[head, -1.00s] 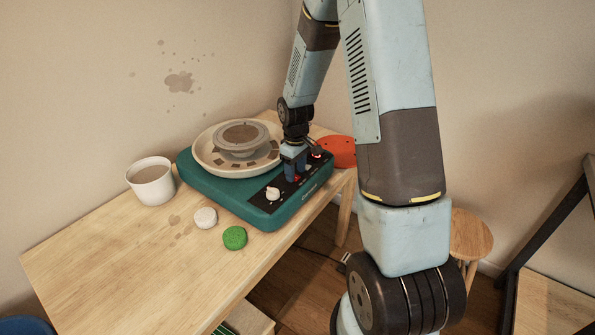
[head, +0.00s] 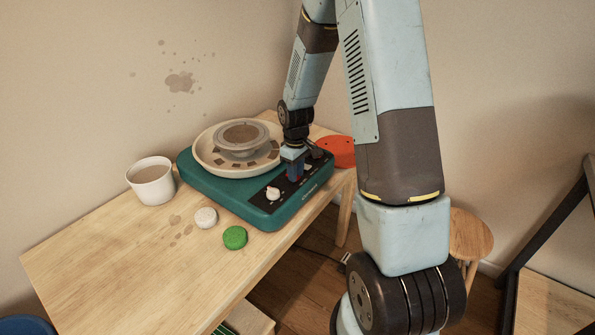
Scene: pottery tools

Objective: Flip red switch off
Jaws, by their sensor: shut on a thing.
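The pottery wheel (head: 232,206) is a teal machine with a black control panel (head: 262,197) along its front right side. My gripper (head: 295,176) points down at the middle of this panel and is shut on the red switch (head: 300,181). Only a small bit of red shows at the fingertips, and the fingers hide most of the switch. Its exact tilt is too small to tell.
The wheel's cream basin (head: 203,163) holds a grey-brown disc (head: 241,134). A white cup (head: 151,182), a whitish lump (head: 206,217) and a green sponge-like piece (head: 235,237) stand to the left on the wooden table (head: 120,265). An orange-red round thing (head: 340,151) lies behind the panel.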

